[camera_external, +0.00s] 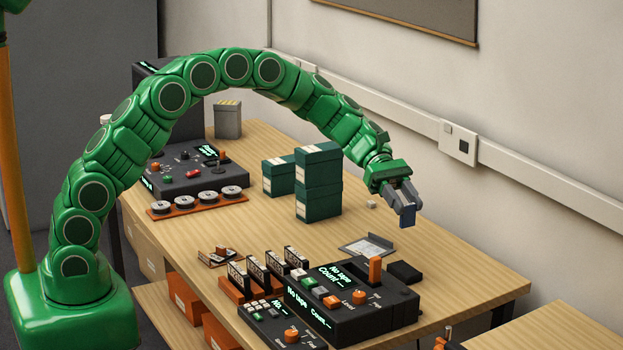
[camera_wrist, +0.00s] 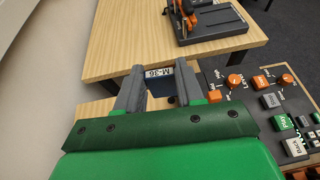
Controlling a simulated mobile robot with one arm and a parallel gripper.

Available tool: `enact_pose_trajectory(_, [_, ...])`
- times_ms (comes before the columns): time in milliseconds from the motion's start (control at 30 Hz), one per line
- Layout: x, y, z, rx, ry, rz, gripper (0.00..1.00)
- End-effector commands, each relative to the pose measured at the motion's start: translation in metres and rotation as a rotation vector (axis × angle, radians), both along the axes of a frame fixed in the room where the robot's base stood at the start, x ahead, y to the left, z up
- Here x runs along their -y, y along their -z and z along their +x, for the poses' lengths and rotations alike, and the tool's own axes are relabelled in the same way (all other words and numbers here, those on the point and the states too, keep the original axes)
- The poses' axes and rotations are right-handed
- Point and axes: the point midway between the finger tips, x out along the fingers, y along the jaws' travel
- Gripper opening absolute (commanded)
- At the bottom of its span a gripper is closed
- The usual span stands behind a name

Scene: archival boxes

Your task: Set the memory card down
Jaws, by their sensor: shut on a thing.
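The memory card (camera_external: 407,221) is a small dark blue piece hanging below my gripper's fingertips in the external view. In the wrist view the memory card (camera_wrist: 159,76) shows a white label strip with dark print, between the two grey fingers. My gripper (camera_external: 404,207) is shut on the card and points down. It is held in the air at the right side of the table, right of the green boxes.
Stacked dark green boxes (camera_external: 318,200) stand mid-table. A black console (camera_external: 345,310) with a black pad (camera_external: 405,272) fills the front. Bare wood lies right of the console.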

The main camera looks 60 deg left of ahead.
Motion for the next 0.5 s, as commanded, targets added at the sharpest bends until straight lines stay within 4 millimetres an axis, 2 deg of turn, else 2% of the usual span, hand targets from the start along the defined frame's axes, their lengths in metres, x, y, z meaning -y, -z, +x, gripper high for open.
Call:
enact_pose_trajectory(100, [0.0, -0.028, 0.0, 0.007, 0.0, 0.0, 0.08])
enact_pose_trajectory(267, [0.0, -0.057, -0.001, 0.002, 0.002, -0.002, 0.08])
enact_pose_trajectory(500, [-0.048, -0.055, 0.014, 0.003, -0.098, -0.005, 0.08])
